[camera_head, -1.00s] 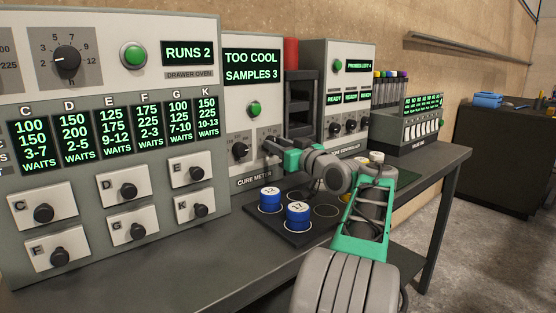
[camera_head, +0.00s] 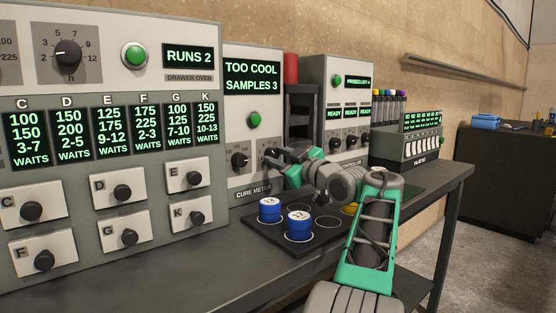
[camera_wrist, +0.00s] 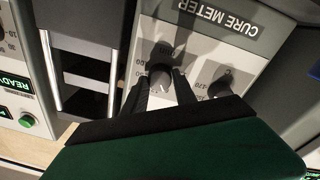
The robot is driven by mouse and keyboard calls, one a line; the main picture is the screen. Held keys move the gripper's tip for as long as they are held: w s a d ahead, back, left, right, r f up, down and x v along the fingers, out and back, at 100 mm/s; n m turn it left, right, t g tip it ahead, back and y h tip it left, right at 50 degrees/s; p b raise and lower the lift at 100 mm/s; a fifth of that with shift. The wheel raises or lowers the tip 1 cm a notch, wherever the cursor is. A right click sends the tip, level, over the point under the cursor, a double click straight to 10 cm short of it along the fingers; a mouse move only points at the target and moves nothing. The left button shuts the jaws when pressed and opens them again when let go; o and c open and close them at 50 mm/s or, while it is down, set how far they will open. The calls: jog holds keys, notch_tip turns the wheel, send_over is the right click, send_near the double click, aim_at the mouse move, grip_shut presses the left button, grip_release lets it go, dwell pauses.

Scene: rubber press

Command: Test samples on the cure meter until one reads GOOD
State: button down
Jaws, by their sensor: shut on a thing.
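The cure meter (camera_head: 251,115) stands in the middle of the bench; its display (camera_head: 251,76) reads "TOO COOL" and "SAMPLES 3". Below are a green button (camera_head: 254,119) and two black knobs. My gripper (camera_head: 274,154) is at the right-hand knob. In the wrist view, which is upside down, the fingers are shut on this knob (camera_wrist: 160,72), and the other knob (camera_wrist: 222,84) is free beside them. Two blue sample pots, one marked 17 (camera_head: 299,228) and another (camera_head: 270,211) with an unclear number, stand on a dark tray (camera_head: 262,236) with ringed spots.
The drawer oven (camera_head: 150,170) at left reads "RUNS 2" and shows drawers marked "WAITS". A controller (camera_head: 338,110) with several READY displays and a small valve box (camera_head: 407,145) stand to the right. My arm crosses the tray's right side, partly hiding a yellow item (camera_head: 349,208).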

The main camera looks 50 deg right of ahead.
jog(key=c, duration=1)
grip_release()
jog(key=s+a, duration=0.1)
jog(key=s, duration=0.6)
jog(key=shift+s+f+p, duration=0.3)
jog(key=shift+s+p, duration=0.1)
jog(key=shift+p, duration=0.05)
